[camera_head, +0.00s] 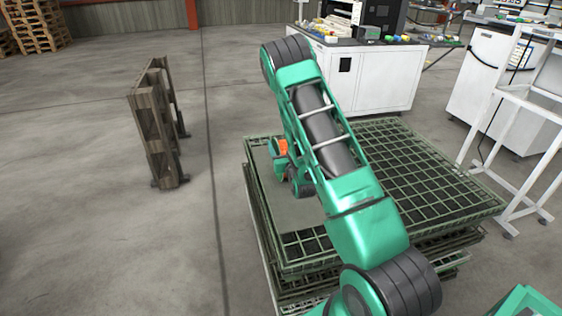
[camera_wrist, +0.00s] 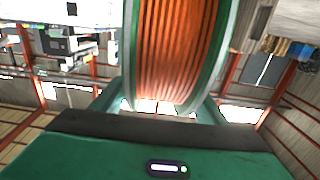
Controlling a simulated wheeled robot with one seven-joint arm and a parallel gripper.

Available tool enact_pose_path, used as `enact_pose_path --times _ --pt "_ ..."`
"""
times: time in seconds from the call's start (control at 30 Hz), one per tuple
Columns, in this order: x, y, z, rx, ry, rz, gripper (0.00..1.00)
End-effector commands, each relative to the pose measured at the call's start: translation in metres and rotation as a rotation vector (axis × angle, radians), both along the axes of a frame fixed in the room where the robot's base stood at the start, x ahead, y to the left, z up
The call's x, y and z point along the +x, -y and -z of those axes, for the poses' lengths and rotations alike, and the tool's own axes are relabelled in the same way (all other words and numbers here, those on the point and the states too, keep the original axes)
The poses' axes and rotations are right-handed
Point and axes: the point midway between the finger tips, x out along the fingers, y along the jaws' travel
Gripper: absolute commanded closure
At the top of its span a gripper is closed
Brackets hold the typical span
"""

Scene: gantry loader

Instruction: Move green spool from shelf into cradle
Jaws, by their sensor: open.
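The green spool (camera_wrist: 172,50) fills the upper middle of the wrist view, with orange winding between pale green flanges. It stands close in front of my gripper (camera_wrist: 160,104), whose green fingers are spread towards its two sides. The jaws are open; I cannot tell whether they touch the flanges. In the head view, orange winding of the spool (camera_head: 281,147) shows beside my arm, over a grey plate (camera_head: 300,212) on a stack of green grated racks. My arm hides most of the gripper there. I cannot make out a cradle.
The green grated rack stack (camera_head: 400,165) lies under my arm. A wooden pallet (camera_head: 157,125) stands upright at left. A white cabinet (camera_head: 375,78) stands behind, and a white frame (camera_head: 515,115) at right. The floor at left is largely clear.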

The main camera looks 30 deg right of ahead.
Motion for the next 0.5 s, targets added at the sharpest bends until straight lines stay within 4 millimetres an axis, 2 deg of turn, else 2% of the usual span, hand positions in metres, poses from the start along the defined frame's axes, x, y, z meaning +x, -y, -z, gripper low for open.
enact_pose_path --times 0.03,0.07,0.3,0.33,0.5 --pt "-0.0001 0.0000 0.0000 0.000 0.000 0.000 0.33" --pt "-0.0001 0.0000 0.0000 0.000 0.000 0.000 0.38" --pt "-0.0003 -0.0002 0.0002 0.000 0.000 0.000 0.95" --pt "-0.0003 -0.0002 0.0002 0.000 0.000 0.000 1.00" --pt "0.0000 -0.0001 -0.0007 -0.001 0.002 0.000 1.00"
